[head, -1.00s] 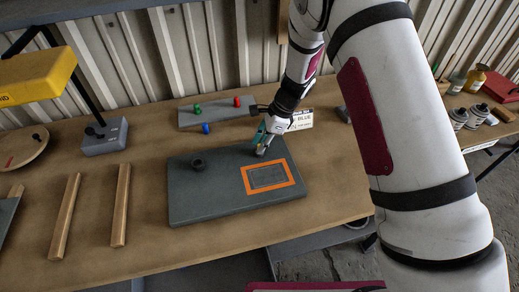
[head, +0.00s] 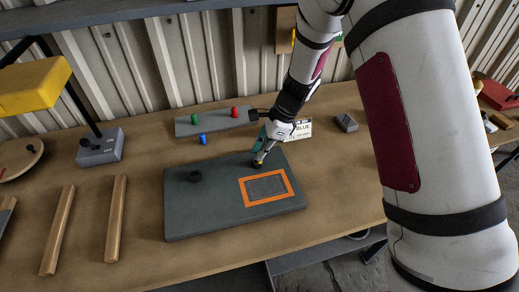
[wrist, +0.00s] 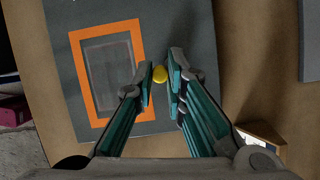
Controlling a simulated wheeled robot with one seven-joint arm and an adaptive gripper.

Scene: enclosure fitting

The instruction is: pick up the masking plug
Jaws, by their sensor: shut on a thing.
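A small yellow round plug (wrist: 160,75), which I take to be the masking plug, sits between my fingertips in the wrist view. A bit of its yellow (head: 256,164) shows at the fingertips in the head view. My gripper (head: 258,161) is shut on it, over the far part of the dark grey panel (head: 220,209), beyond the orange-framed rectangle. The fingers hide part of the plug. I cannot tell whether it touches the panel.
A black round piece (head: 194,176) stands on the panel's left part. Green (head: 194,119), red (head: 234,112) and blue (head: 203,139) pegs are at a grey strip behind. A sign reading BLUE (head: 302,129) stands behind my gripper. Wooden bars (head: 116,217) lie at left.

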